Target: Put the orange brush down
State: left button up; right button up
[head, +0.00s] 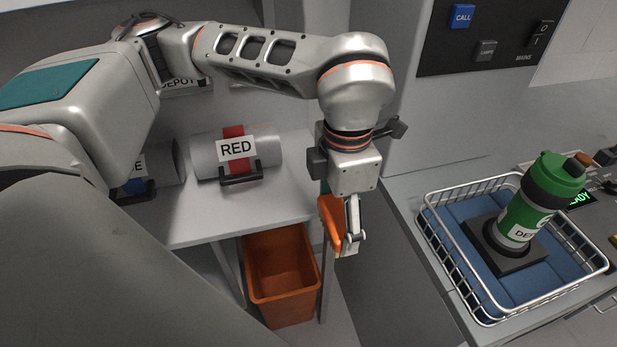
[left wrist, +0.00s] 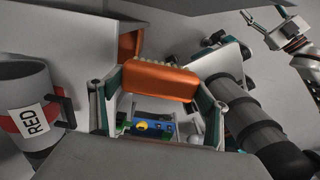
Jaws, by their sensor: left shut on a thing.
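The orange brush (head: 330,221) is held in my left gripper (head: 346,236), above the floor gap between the white bench and the right-hand counter. In the left wrist view, the brush (left wrist: 160,82) lies crosswise between the two fingers of my left gripper (left wrist: 152,92), with a pale bristle row along its upper edge. The fingers are shut on it. It touches no surface that I can make out. At the top right of the left wrist view is what looks like my right gripper (left wrist: 268,28); its jaws are too small to judge.
An orange bin (head: 283,282) stands below left of the gripper. The white bench (head: 205,219) bears a grey tube labelled RED (head: 266,146) and another partly hidden tube.

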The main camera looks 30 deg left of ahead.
pick_arm(q)
jog(key=w+a+p, duration=0.2)
jog(key=w+a, duration=1)
jog(key=a, duration=0.2)
jog(key=shift+a+f, duration=0.2)
jog(key=shift+f, duration=3.3)
jog(key=shift+f, duration=0.1)
jog(key=o, duration=1.2)
jog(key=shift+f, duration=0.1)
jog(key=shift+c, duration=0.2)
notch_tip(320, 180, up, 8)
